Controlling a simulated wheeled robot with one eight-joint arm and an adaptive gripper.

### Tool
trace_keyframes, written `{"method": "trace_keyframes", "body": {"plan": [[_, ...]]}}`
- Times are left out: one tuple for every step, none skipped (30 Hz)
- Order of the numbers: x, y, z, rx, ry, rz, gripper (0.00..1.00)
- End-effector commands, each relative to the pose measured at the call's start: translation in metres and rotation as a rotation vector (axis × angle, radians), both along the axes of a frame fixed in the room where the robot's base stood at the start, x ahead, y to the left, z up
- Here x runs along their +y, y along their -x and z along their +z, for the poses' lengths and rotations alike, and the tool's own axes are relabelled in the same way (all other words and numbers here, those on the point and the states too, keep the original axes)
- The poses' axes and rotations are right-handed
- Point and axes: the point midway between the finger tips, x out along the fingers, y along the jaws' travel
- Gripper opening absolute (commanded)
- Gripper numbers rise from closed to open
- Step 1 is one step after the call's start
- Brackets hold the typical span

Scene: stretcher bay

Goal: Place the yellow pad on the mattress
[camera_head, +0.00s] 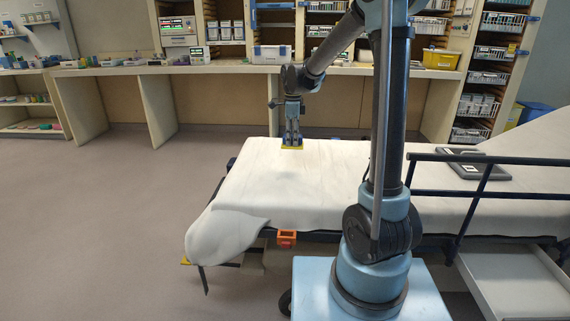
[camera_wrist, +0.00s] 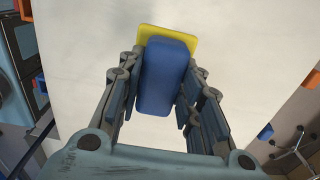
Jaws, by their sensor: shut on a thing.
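The yellow pad (camera_wrist: 184,36) shows in the wrist view as a flat yellow plate with a blue block-shaped body (camera_wrist: 165,75) on it. My gripper (camera_wrist: 163,85) is shut on that blue part, one finger on each side. In the head view my gripper (camera_head: 292,138) points down over the far left part of the white-covered mattress (camera_head: 265,175). The yellow plate (camera_head: 292,148) is at its fingertips, at or just above the sheet. I cannot tell whether it touches.
A dark flat device (camera_head: 470,166) lies on the right of the mattress, behind a dark side rail (camera_head: 490,173). An orange item (camera_head: 287,238) hangs at the near edge. Counters and shelves (camera_head: 255,60) stand behind. Most of the sheet around the pad is clear.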

Motion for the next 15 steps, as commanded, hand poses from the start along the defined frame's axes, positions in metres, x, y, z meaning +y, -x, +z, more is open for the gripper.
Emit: {"method": "trace_keyframes", "body": {"plan": [[0.001,0.0,0.0,0.0,0.0,0.002,0.14],[0.002,0.0,0.0,0.0,0.0,0.002,0.14],[0.003,0.001,0.0,0.0,0.0,0.003,0.14],[0.003,0.001,0.0,0.0,0.0,0.004,0.14],[0.004,0.001,0.0,0.0,0.0,0.005,0.14],[0.004,0.001,0.0,0.0,0.0,0.006,0.14],[0.004,0.001,-0.001,0.0,0.0,0.006,0.14],[0.004,0.001,-0.002,0.0,0.0,0.006,0.14],[0.005,0.001,-0.005,0.0,0.0,0.006,0.14],[0.005,0.001,-0.008,0.0,0.0,0.007,0.14],[0.005,0.001,-0.012,0.0,0.0,0.007,0.14],[0.005,0.001,-0.019,0.0,0.0,0.007,0.14],[0.006,0.001,-0.024,0.0,0.0,0.007,0.14],[0.006,0.001,-0.029,0.0,0.0,0.007,0.14],[0.006,0.001,-0.036,0.0,0.0,0.007,0.14]]}}
